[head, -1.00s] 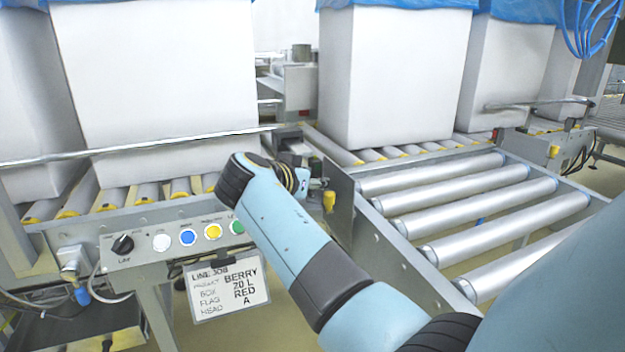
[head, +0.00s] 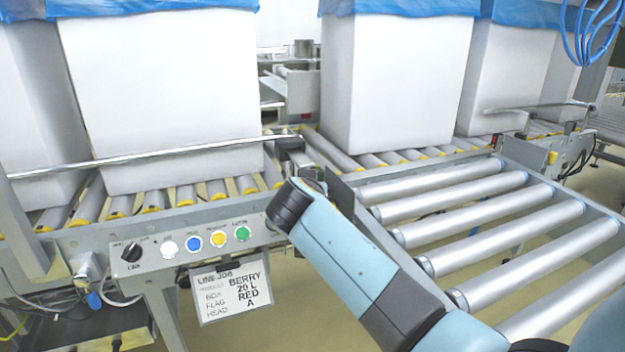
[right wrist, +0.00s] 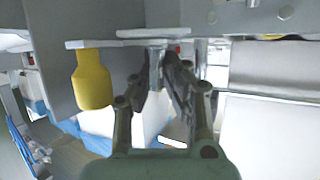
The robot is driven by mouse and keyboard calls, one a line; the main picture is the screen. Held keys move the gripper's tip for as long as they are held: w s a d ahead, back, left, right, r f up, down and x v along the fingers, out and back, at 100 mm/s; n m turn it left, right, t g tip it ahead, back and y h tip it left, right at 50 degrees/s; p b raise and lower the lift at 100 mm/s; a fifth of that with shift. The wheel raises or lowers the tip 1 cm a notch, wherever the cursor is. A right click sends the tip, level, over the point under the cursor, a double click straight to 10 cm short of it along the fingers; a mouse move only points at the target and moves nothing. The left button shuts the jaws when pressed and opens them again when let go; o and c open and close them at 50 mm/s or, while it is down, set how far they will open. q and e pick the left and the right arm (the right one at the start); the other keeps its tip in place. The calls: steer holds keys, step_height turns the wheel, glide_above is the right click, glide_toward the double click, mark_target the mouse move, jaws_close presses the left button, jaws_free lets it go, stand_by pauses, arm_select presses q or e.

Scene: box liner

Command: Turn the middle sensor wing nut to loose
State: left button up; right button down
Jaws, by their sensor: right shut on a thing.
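In the right wrist view my right gripper (right wrist: 165,88) is shut on a small grey metal part, seemingly a wing nut (right wrist: 156,66), under a flat metal plate (right wrist: 153,33). The fingers cover most of it, so its angle cannot be read. I cannot tell from these frames whether it is the middle one. A yellow, bottle-shaped part (right wrist: 92,82) hangs beside the fingers, apart from them. In the head view my right arm reaches to the gap between the two conveyors, and its wrist hides the gripper and the nut. My left gripper is out of view.
A control panel with a black knob (head: 131,252) and coloured buttons is left of my wrist, above a job card (head: 234,287). Large white boxes (head: 165,95) with blue liners stand behind a guide rail (head: 150,157). Empty rollers (head: 480,208) lie to the right.

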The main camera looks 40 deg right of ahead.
steer(key=shift+s+f, duration=0.1)
steer(key=shift+f, duration=0.05)
steer(key=c, duration=1.5)
jaws_free()
steer(key=shift+s+d, duration=0.1)
steer(key=shift+d, duration=0.05)
steer(key=shift+o, duration=0.2)
